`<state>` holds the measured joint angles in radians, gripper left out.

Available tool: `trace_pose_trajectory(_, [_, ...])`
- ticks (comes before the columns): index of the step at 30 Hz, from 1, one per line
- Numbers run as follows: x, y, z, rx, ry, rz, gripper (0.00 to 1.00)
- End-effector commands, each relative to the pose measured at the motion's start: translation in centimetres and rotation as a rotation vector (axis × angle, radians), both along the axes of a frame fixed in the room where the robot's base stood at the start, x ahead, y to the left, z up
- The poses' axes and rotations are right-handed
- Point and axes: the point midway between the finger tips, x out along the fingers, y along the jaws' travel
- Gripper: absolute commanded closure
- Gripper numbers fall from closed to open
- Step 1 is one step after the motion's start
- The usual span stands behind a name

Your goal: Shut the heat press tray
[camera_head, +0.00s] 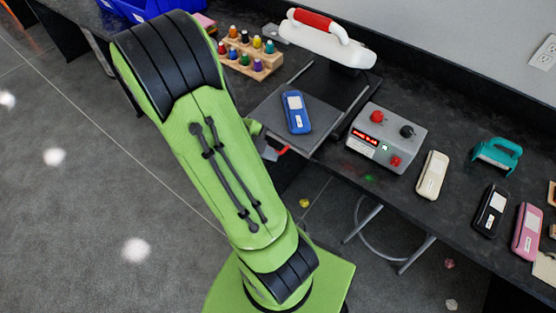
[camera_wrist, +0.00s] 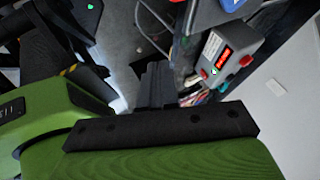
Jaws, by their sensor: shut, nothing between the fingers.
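The heat press (camera_head: 325,45) is white with a red top handle and stands at the back of the dark bench. Its dark grey tray (camera_head: 270,115) is slid out in front of it, with rails showing behind. A blue phone-like piece (camera_head: 297,112) lies on the tray. A red handle (camera_head: 280,151) shows at the tray's front edge, partly hidden by my arm. My gripper is mostly hidden behind my green arm in the head view, near the tray's front. In the wrist view my gripper (camera_wrist: 155,75) is shut and empty; contact with the tray cannot be told.
A grey control box (camera_head: 390,138) with red knobs stands right of the tray. A wooden rack of coloured pegs (camera_head: 250,63) stands to the left. Cream (camera_head: 432,175), black (camera_head: 490,210) and pink (camera_head: 528,232) pieces and a teal tool (camera_head: 497,155) lie to the right. A stool (camera_head: 385,235) stands below the bench.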

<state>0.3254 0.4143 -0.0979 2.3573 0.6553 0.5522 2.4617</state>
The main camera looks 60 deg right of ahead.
Motion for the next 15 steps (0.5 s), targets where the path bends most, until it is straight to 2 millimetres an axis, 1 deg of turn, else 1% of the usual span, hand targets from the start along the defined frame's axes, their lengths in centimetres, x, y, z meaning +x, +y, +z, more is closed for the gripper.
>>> trace_pose_trajectory(2, [-0.4,-0.3,-0.5,-0.006,0.001,-0.01,1.0])
trace_pose_trajectory(5, [-1.1,-0.9,-1.8,-0.003,0.004,-0.01,1.0])
trace_pose_trajectory(15, [-4.4,-3.8,-7.9,0.001,0.002,-0.009,1.0])
